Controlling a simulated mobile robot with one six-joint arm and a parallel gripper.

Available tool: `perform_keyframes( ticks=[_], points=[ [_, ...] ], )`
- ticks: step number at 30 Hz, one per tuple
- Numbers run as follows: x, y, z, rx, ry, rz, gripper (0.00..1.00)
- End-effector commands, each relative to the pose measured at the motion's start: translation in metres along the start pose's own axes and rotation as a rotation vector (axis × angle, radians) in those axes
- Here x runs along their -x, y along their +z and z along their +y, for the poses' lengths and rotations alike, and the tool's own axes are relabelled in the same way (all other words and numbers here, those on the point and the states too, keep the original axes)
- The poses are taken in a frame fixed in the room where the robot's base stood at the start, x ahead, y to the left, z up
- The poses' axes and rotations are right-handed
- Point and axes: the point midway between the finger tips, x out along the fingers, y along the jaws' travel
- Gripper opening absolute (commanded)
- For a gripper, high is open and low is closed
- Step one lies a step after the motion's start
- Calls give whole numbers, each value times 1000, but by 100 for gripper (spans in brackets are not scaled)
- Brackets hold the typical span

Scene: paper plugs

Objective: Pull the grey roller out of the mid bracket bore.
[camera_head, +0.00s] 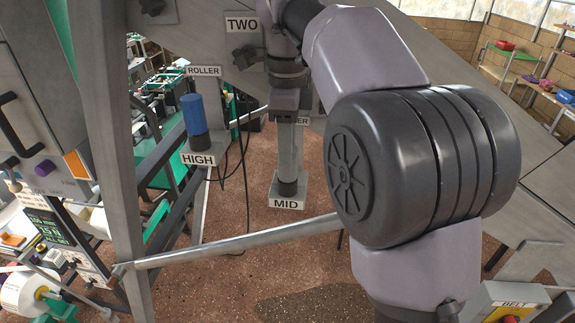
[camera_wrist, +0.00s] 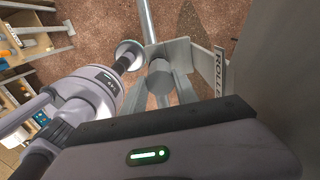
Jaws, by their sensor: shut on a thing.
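The grey roller (camera_head: 287,150) stands upright in the head view. Its lower end meets a dark ring at the mid bracket (camera_head: 286,204), which carries the MID label; I cannot tell how deep it sits in the bore. My gripper (camera_head: 286,102) is above it and shut on its top end. The jaws hide that end. In the wrist view a grey round end (camera_wrist: 160,72), apparently the roller, shows beyond the gripper body, near a ROLLER sign (camera_wrist: 219,70). The bore itself is hidden.
A blue roller (camera_head: 193,113) stands in the HIGH bracket (camera_head: 197,159) to the left. A slanted metal bar (camera_head: 235,241) crosses in front. A big sloping panel marked TWO (camera_head: 242,24) rises behind. Dark cables hang between the brackets.

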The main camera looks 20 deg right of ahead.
Motion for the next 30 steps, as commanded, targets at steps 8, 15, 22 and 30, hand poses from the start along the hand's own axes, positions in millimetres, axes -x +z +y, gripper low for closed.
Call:
perform_keyframes(
  ticks=[8,15,22,30],
  points=[
    [4,0,0,-1,0,0,0],
    [8,0,0,0,0,0,0],
    [13,0,0,0,-1,0,0],
    [12,0,0,0,0,0,0]
  ],
)
